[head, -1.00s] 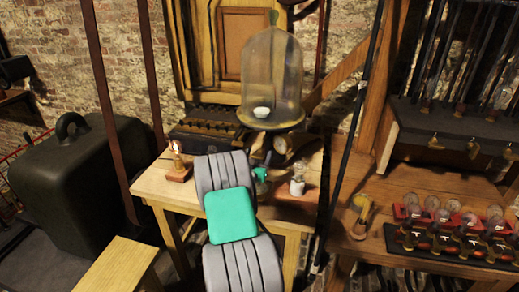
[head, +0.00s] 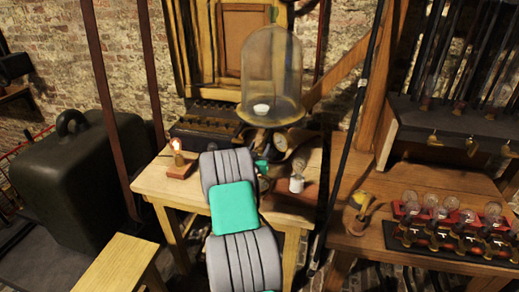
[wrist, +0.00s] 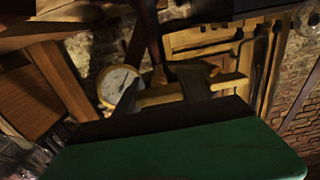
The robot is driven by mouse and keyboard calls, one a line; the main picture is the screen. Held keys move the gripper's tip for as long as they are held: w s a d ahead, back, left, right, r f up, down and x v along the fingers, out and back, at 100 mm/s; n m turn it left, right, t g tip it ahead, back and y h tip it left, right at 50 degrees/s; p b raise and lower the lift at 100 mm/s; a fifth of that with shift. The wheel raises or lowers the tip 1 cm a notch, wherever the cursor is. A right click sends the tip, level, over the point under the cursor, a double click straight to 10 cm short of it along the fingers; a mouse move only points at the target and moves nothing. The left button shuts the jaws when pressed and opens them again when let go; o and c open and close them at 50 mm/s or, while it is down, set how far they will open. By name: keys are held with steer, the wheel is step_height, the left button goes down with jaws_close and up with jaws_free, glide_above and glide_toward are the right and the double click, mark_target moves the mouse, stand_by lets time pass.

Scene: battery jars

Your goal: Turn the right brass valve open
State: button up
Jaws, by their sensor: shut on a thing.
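The glass bell jar (head: 272,70) stands on its round plate above the table, with a small white cup inside. In the wrist view, a brass valve handle (wrist: 154,97) runs crosswise at my gripper (wrist: 194,82). The dark fingers are shut on the handle, and its ends stick out on both sides. A white round gauge (wrist: 118,85) is just left of it. In the head view my gripper (head: 264,163) is below the jar's plate, and my arm hides most of it and the valve. I cannot tell the handle's exact turn angle.
A small lit lamp (head: 178,158) stands on the wooden table (head: 158,186) left of my arm. A bulb on a white base (head: 297,178) stands to the right. A rack of glass bulbs (head: 450,232) is on the right bench. A dark pole (head: 349,150) rises between table and bench.

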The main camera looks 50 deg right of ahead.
steer(key=c, duration=0.3)
steer(key=shift+c, duration=0.2)
steer(key=shift+f+n+b, duration=0.1)
steer(key=shift+n+b, duration=0.3)
steer(key=n+b, duration=0.2)
steer(key=shift+f+n, duration=0.1)
steer(key=shift+n, duration=0.2)
steer(key=n+b, duration=0.3)
steer(key=n, duration=0.2)
steer(key=shift+w+a, duration=0.1)
steer(key=shift+w, duration=0.05)
steer(key=n+b, duration=0.1)
steer(key=n, duration=0.4)
steer(key=shift+w, duration=0.1)
steer(key=n, duration=0.4)
steer(key=shift+n, duration=0.3)
steer(key=shift+f, duration=0.1)
